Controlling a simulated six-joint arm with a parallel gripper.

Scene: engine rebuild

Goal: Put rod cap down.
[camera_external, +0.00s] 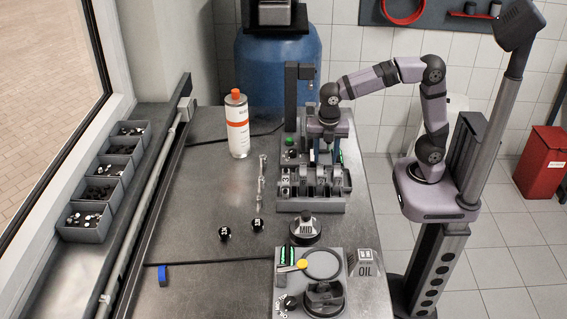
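My gripper (326,160) points down over the engine fixture (312,207), at its row of grey metal parts. The fingers are small and dark here, and I cannot tell whether they are open or shut. I cannot make out a rod cap for certain; any piece between or under the fingers is hidden or too small to tell. Several metal parts (308,187) stand in a row in the fixture below the gripper.
A white and orange bottle (238,125) and a slim metal shaft (260,185) are left of the fixture. Two black round parts (225,233) (257,225) lie on the bench. The left bench is mostly clear.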

